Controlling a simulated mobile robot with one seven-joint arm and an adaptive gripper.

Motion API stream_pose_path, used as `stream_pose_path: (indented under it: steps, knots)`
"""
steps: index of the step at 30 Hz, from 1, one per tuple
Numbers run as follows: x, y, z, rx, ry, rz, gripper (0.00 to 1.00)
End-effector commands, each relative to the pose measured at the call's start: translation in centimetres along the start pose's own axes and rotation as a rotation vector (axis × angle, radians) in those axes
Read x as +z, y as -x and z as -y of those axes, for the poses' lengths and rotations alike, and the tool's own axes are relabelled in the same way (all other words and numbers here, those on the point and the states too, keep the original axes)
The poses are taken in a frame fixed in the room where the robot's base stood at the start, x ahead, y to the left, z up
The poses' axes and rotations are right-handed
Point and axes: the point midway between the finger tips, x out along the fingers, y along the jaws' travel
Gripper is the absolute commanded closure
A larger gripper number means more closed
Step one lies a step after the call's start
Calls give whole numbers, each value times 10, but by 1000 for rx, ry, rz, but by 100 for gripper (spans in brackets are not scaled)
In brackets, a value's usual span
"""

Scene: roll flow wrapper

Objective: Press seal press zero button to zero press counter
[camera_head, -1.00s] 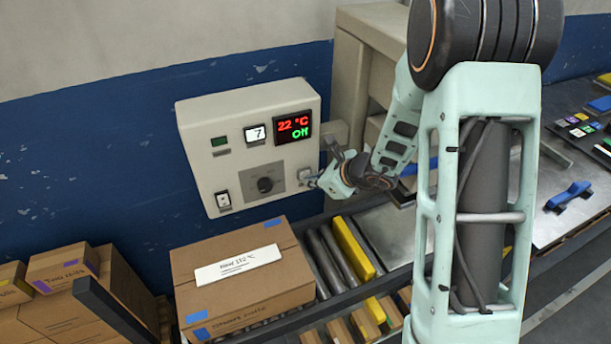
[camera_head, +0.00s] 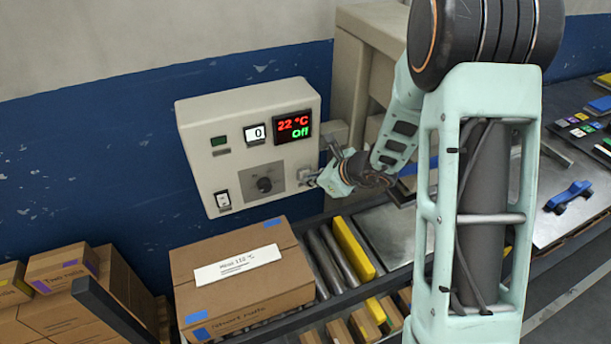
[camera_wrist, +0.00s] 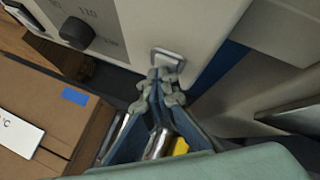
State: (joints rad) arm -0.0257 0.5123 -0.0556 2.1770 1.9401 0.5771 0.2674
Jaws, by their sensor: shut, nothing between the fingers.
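The beige control box (camera_head: 195,120) hangs at the blue wall. Its small counter window (camera_head: 255,133) reads 0. A grey square button (camera_wrist: 165,57) sits at the box's lower right corner and also shows in the head view (camera_head: 305,174). My gripper (camera_wrist: 165,76) is shut and empty, with its fingertips at the lower edge of this button. I cannot tell whether they touch it. In the head view my gripper (camera_head: 316,181) is right beside the button, partly hidden by its own links.
A dark display (camera_head: 292,127) reads 22 °C and Off. A black knob (camera_head: 264,185) and a rocker switch (camera_head: 223,200) sit on the box. A cardboard box (camera_head: 245,290) with a white label stands below, beside rollers (camera_head: 330,258) and a yellow bar (camera_head: 352,248).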

Motion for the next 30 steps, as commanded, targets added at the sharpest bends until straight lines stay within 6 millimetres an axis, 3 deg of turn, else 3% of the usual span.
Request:
stream_pose_path:
  steps: [19, 30]
  knots:
    - [-9, 12, -9, -1, 0, 0, 100]
    - [-28, 36, -27, -2, 0, 1, 100]
